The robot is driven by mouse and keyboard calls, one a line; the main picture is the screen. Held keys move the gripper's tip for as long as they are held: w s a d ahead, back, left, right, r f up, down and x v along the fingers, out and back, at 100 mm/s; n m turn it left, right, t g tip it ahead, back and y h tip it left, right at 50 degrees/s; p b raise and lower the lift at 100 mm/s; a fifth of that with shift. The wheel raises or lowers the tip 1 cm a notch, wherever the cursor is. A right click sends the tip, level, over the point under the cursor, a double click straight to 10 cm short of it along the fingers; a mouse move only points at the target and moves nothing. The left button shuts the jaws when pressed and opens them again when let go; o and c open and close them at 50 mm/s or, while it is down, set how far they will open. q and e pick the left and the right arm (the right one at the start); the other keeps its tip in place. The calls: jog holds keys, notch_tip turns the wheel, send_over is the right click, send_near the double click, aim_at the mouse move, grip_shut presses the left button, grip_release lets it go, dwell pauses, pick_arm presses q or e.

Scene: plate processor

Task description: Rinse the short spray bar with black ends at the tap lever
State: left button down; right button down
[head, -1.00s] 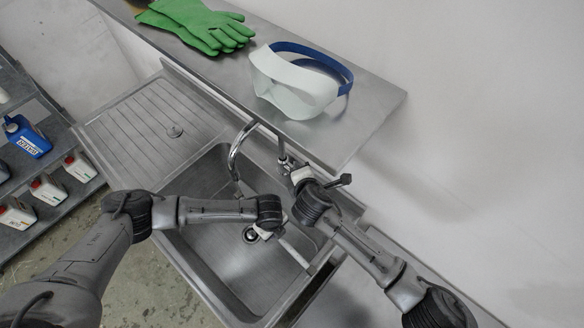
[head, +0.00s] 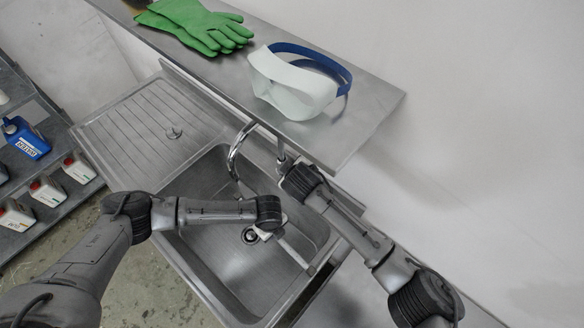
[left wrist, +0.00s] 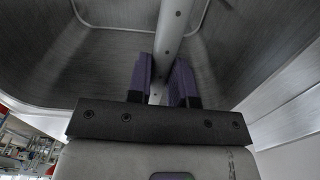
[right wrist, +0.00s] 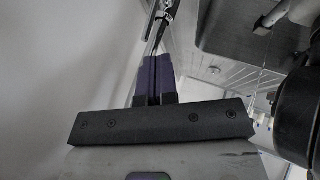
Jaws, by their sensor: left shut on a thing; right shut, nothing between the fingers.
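The spray bar (head: 293,253) is a pale grey tube held low over the sink basin in the head view, slanting down to the right. In the left wrist view the bar (left wrist: 170,35) shows small holes and runs between the fingers of my left gripper (left wrist: 160,78), which is shut on it. Black ends cannot be made out clearly. The chrome tap (head: 235,155) arches over the basin, left of the bar. My right gripper (right wrist: 154,62) is shut and empty, its fingertips close to the chrome tap lever (right wrist: 158,22); I cannot tell whether they touch.
The sink basin (head: 205,262) has a ribbed drainboard (head: 135,118) on its left. A steel shelf (head: 365,112) above the back edge carries green gloves (head: 195,25) and white goggles with a blue strap (head: 290,85). Bottles (head: 25,138) stand on a rack at far left.

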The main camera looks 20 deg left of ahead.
jog(key=x, duration=0.7)
dwell(0.5)
pick_arm(q)
jog(key=shift+s+d+f, duration=0.1)
jog(key=shift+s, duration=0.2)
pick_arm(e)
jog(key=shift+w+d, duration=0.2)
jog(key=shift+w, duration=0.3)
jog(key=shift+w+d, duration=0.25)
jog(key=shift+w, duration=0.3)
jog(key=shift+d, duration=0.1)
jog(key=shift+r, duration=0.1)
